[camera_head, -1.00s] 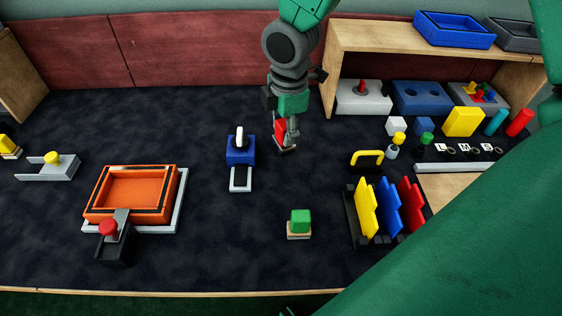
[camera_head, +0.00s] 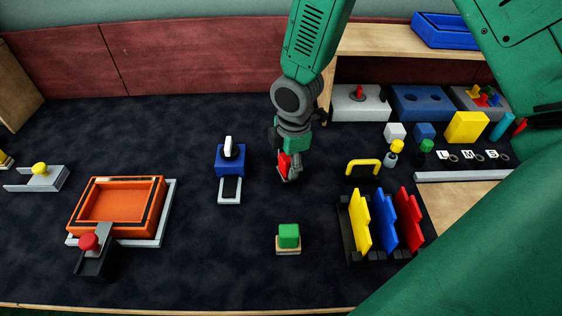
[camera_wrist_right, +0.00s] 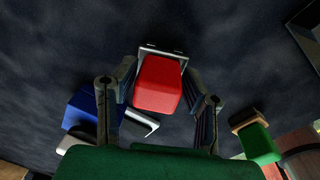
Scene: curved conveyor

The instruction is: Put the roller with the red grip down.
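The roller with the red grip (camera_head: 284,164) is in the middle of the head view, below my right gripper (camera_head: 290,158). A pale metal frame shows just beyond the grip. My gripper partly hides the roller in the head view, and I cannot tell whether its lower end touches the dark mat (camera_head: 190,270).
An orange tray (camera_head: 115,203) is at the left. A rack of coloured plates (camera_head: 385,222) and a yellow handle (camera_head: 363,165) are at the right. Mat between these is clear.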

